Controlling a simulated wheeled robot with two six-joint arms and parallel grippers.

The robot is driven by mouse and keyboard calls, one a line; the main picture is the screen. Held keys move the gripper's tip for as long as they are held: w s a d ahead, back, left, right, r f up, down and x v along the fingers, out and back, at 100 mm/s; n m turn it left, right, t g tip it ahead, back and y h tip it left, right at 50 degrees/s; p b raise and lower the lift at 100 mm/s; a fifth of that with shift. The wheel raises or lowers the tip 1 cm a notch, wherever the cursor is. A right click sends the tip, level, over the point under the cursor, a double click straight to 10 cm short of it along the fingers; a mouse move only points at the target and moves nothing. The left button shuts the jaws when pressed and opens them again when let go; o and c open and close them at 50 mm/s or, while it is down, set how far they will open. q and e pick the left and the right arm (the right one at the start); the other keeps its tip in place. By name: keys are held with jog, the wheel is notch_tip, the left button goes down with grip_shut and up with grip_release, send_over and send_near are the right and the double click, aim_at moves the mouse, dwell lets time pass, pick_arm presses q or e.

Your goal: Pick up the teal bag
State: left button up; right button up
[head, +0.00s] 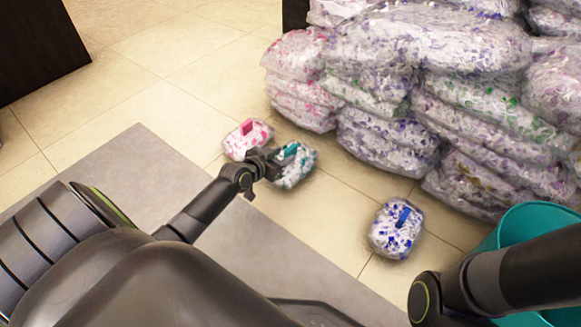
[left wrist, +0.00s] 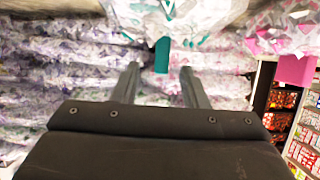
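The teal bag (head: 296,174) is a small clear bag of white and teal pieces with a teal tab on top. It lies on the tiled floor in the head view. My left gripper (head: 276,158) is right at the bag's left side, partly covering it. In the left wrist view the teal bag (left wrist: 185,18) is at the top, and its teal tab (left wrist: 161,56) shows in the gap between my two fingers. The fingers are spread, with space visible on both sides of the tab. My right gripper is out of view; only part of the right arm shows.
A pink bag (head: 246,139) lies close behind and left of the teal one. A blue bag (head: 396,229) lies to the right. Large stacked bags (head: 430,50) fill the back right. A teal bin (head: 536,222) stands at right. A grey mat (head: 130,165) is at left.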

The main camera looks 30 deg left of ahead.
aim_at(289, 149)
pick_arm(q)
jog(key=b+x, duration=0.2)
jog(key=x, duration=0.1)
jog(key=b+x, duration=0.1)
jog(key=shift+w+r, duration=0.3)
jog(key=shift+w, duration=0.2)
grip_shut()
